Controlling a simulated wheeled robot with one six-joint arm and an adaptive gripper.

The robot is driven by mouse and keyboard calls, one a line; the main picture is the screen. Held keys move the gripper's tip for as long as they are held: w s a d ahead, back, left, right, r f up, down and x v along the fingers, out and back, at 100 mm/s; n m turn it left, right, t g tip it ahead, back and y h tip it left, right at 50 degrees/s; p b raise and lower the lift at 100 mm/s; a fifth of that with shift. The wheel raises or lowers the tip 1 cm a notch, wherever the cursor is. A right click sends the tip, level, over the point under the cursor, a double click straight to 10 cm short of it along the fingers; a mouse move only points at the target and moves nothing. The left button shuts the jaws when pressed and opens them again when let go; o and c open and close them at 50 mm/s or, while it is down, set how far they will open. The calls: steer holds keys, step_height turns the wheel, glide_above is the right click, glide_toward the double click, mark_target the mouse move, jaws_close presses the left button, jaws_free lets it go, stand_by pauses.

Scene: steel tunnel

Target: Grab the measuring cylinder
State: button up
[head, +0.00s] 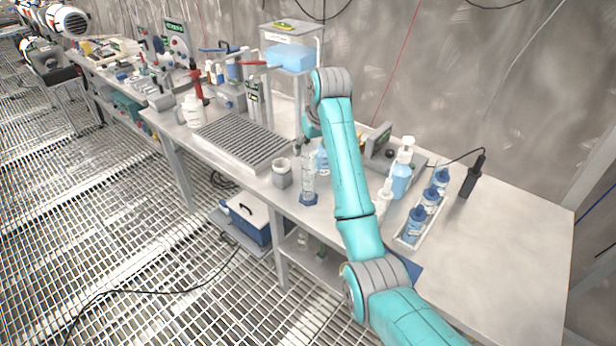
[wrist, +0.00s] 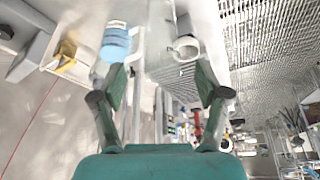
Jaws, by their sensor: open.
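The measuring cylinder (head: 308,180) is clear and stands upright on a blue base near the front edge of the bench, between a grey-white mug (head: 282,173) and a blue-labelled bottle (head: 322,160). My gripper (head: 304,142) is above the cylinder, partly hidden by my arm. In the wrist view my gripper (wrist: 161,82) is open, its two fingers wide apart. I cannot clearly make out the cylinder there. The mug (wrist: 186,46) shows ahead near the right finger, and a blue bottle (wrist: 115,45) near the left finger.
A grooved grey drain tray (head: 240,142) lies left of the mug. To the right are a pump bottle (head: 402,170), a white tray (head: 407,243) with several blue bottles, and a black device (head: 472,175). The bench's front right surface is clear.

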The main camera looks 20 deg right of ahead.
mark_target(307, 158)
steer(key=shift+x, duration=3.2)
steer(key=shift+a, duration=0.15)
jaws_close()
